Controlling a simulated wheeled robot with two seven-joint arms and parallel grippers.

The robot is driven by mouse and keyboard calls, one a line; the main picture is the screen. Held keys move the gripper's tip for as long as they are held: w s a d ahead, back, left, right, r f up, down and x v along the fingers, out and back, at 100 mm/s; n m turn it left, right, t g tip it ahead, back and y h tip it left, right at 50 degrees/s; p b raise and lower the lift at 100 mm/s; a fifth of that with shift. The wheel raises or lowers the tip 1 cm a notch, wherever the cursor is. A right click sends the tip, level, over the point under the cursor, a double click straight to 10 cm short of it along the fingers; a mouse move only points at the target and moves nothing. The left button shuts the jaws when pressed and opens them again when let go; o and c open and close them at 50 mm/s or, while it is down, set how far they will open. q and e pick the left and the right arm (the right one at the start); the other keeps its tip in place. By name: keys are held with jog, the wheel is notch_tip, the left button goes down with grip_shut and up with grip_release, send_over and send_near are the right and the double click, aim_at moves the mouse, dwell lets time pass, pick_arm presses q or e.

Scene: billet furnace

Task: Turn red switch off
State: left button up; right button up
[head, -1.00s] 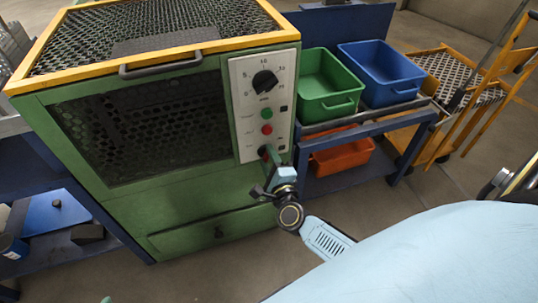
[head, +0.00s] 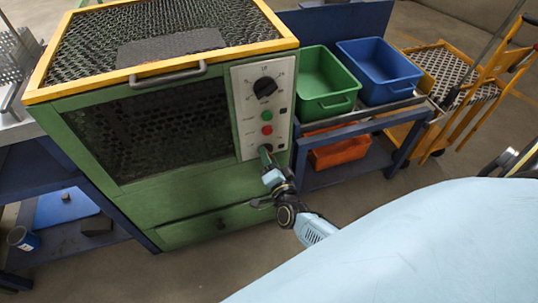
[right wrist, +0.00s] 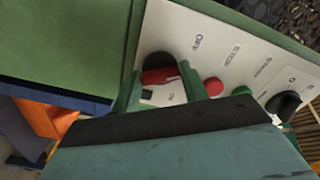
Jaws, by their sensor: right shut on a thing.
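The red switch (right wrist: 160,76) sits on a dark round base at the end of the white control panel (right wrist: 220,45) in the right wrist view. My right gripper (right wrist: 158,92) has its green fingers on either side of the switch handle and is shut on it. In the head view my right gripper (head: 266,154) is at the bottom of the panel (head: 246,101) and hides most of the switch. My left gripper is not in view.
Above the switch are a red button (head: 267,130), a green button (head: 266,115) and a black dial (head: 265,87). The green furnace (head: 150,190) has a yellow-framed mesh top. Right of it, a blue rack holds a green bin (head: 328,104) and a blue bin (head: 392,94).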

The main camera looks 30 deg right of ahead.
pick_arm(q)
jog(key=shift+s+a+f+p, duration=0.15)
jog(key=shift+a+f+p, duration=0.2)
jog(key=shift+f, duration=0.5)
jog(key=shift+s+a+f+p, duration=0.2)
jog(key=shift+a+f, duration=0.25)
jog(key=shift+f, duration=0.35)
pick_arm(e)
jog(key=shift+n, duration=1.6)
jog(key=o, duration=1)
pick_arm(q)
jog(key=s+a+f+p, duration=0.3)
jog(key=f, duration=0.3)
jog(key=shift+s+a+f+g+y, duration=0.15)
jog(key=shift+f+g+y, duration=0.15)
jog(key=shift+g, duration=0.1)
pick_arm(e)
jog(key=v, duration=1.3)
jog(key=shift+s+f, duration=0.1)
jog(key=shift+s, duration=0.1)
